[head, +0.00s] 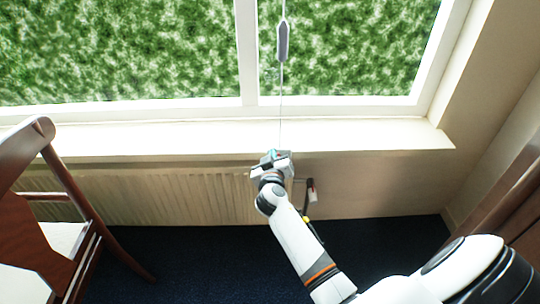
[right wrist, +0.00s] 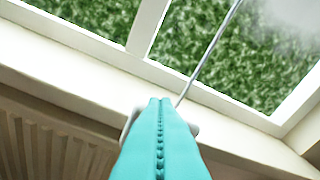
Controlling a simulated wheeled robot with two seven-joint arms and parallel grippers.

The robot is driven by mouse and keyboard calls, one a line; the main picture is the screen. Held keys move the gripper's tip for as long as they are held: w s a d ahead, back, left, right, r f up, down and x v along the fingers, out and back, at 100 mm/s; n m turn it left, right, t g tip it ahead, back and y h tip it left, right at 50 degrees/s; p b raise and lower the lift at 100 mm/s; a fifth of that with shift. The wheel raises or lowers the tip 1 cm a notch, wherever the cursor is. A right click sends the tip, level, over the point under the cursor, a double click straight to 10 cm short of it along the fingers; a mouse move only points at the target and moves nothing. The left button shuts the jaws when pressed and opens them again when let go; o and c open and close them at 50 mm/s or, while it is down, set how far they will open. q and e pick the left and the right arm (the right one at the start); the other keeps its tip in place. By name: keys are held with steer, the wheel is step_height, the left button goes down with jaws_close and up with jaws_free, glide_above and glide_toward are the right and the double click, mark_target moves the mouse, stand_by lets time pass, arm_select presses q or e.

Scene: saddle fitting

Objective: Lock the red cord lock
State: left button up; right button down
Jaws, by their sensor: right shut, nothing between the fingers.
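A thin cord (head: 281,105) hangs in front of the window, with a grey elongated piece (head: 283,40) high on it. The cord runs down to my right gripper (head: 275,157), which is at the sill's front edge. In the right wrist view the teal fingers (right wrist: 160,105) are shut together with nothing seen between them. The cord (right wrist: 208,50) passes behind or beside their tips there. A small dark and white fitting with a reddish part (head: 311,190), perhaps the red cord lock, is below the sill, right of my gripper. Its state is too small to tell. My left gripper is not in view.
The white window sill (head: 370,133) runs above a ribbed radiator (head: 150,195). A wooden chair (head: 70,170) stands at the left. Brown furniture (head: 510,205) is at the right edge. A small yellow piece (head: 306,219) shows beside my right arm. Dark blue carpet (head: 190,265) is clear between.

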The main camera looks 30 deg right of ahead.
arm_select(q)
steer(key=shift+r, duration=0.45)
arm_select(e)
steer(key=shift+s+d+f, duration=0.1)
steer(key=shift+s+f, duration=0.5)
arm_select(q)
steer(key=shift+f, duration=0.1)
